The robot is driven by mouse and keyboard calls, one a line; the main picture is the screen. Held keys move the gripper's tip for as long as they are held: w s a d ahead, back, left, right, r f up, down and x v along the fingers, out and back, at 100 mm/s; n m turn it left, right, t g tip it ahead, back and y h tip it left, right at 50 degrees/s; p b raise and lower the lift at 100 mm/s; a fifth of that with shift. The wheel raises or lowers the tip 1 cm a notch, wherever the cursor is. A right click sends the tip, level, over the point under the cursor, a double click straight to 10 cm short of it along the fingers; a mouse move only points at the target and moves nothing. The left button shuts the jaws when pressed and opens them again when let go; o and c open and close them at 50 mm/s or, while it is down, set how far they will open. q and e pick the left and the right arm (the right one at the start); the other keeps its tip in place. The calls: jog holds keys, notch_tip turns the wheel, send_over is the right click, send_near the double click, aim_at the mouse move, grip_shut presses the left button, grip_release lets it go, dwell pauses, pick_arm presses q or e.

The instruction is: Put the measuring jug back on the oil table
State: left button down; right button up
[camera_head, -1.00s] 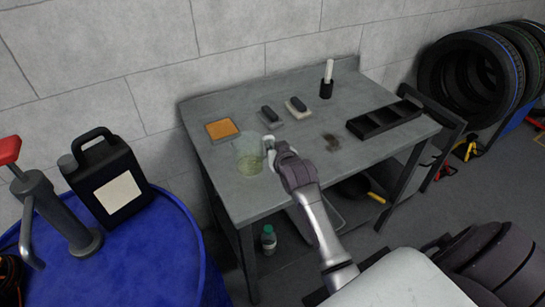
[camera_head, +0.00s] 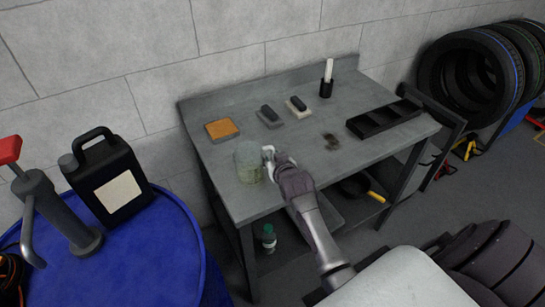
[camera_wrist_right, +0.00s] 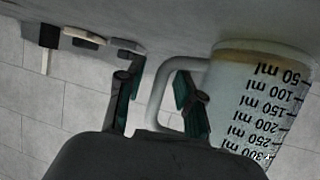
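The measuring jug (camera_head: 248,162), clear with a yellowish tint, stands upright at the front left of the grey oil table (camera_head: 218,160). In the right wrist view the jug (camera_wrist_right: 250,105) appears upside down, its base against the tabletop and its ml scale readable. My right gripper (camera_head: 268,154) is at the handle side of the jug. In the wrist view its fingers (camera_wrist_right: 157,98) are apart, one on each side of the handle bar, with gaps showing. The right finger is inside the handle loop. My left gripper is not in view.
An orange pad (camera_head: 222,129), two small dark-topped blocks (camera_head: 270,114), a cup with a white stick (camera_head: 327,82) and a black divided tray (camera_head: 384,119) are on the table. A blue drum (camera_head: 140,260) with a black canister (camera_head: 110,180) stands left.

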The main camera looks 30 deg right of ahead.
jog(key=shift+r, duration=0.15)
jog(key=v, duration=1.2)
jog(key=shift+a, duration=0.1)
dwell(1.0)
